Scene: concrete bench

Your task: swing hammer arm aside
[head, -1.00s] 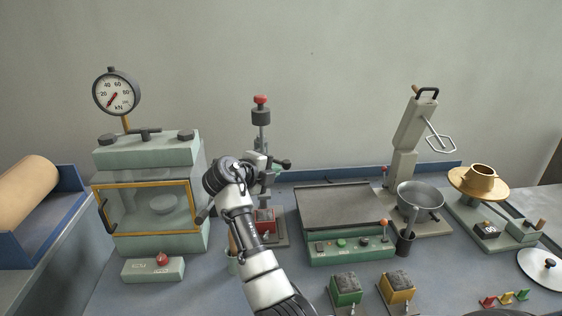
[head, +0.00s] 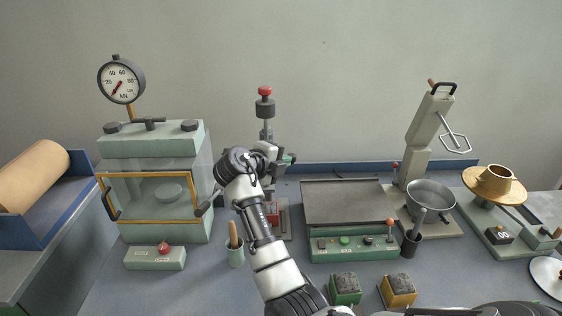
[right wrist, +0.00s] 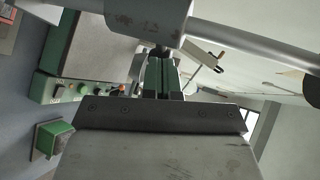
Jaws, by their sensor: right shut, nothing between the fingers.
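The hammer stand stands at the back middle in the head view, with a red-topped dark hammer weight (head: 264,108) on an upright rod. My right gripper (head: 283,160) is in front of its middle, at the height of the arm joint, and hides much of that joint and any handle there. The gripper is shut and empty. In the right wrist view the closed fingers (right wrist: 161,75) point at a grey block (right wrist: 148,14) with a silver rod (right wrist: 262,43) running to the right. I cannot tell whether the fingers touch it. My left gripper is not in view.
A green press with a gauge (head: 121,79) stands left of the hammer. A flat dark plate (head: 342,203) with a green control box (head: 350,245) lies to the right, then a metal bowl (head: 430,196).

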